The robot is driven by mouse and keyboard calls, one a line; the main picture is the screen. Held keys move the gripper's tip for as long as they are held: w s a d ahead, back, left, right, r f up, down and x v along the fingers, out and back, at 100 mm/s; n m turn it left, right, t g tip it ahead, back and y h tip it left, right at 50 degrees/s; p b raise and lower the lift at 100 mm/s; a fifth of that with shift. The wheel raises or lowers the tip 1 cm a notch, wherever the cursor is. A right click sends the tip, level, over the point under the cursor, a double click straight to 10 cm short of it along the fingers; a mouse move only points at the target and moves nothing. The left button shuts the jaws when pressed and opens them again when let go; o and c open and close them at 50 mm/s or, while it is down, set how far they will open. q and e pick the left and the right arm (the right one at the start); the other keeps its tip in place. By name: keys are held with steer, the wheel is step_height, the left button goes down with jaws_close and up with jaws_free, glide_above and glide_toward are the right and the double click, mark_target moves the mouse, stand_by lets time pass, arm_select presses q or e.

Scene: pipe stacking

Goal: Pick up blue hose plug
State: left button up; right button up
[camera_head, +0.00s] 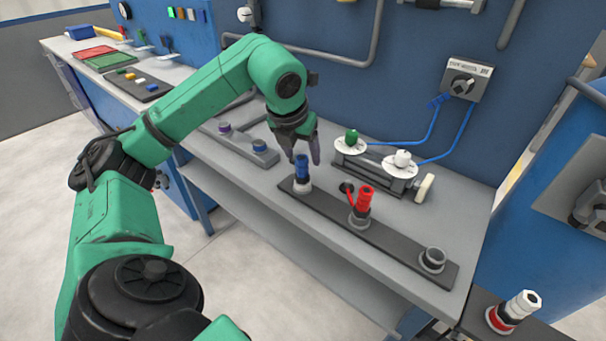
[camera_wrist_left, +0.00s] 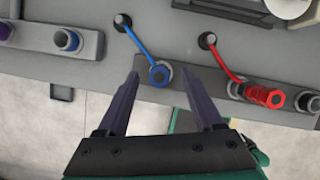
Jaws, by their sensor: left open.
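The blue hose plug (camera_head: 302,168) stands upright in a light socket at the left end of the dark strip on the bench. In the left wrist view the blue plug (camera_wrist_left: 159,75) lies just beyond and between the fingertips, with a blue hose running up-left to a dark port. My left gripper (camera_head: 305,158) is open and points down right at the plug; its fingers (camera_wrist_left: 172,75) show on either side of the plug in the wrist view. I cannot tell whether they touch it. My right gripper is not in view.
A red plug (camera_head: 363,200) stands beside it on the dark strip (camera_head: 397,244), with an empty socket (camera_head: 433,259) further right. A holder with green and white knobs (camera_head: 403,158) stands behind. A grey block with purple and blue-topped sockets (camera_head: 262,150) is to the left.

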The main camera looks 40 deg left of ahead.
mark_target(304, 167)
arm_select(q)
steer(key=x, duration=0.5)
steer(key=shift+s+f, duration=0.2)
steer(key=shift+f, duration=0.05)
steer(key=shift+w+a+f, duration=0.15)
steer(key=shift+w+f, duration=0.1)
steer(key=shift+f, duration=0.1)
steer(key=shift+s, duration=0.1)
jaws_close()
stand_by(0.6)
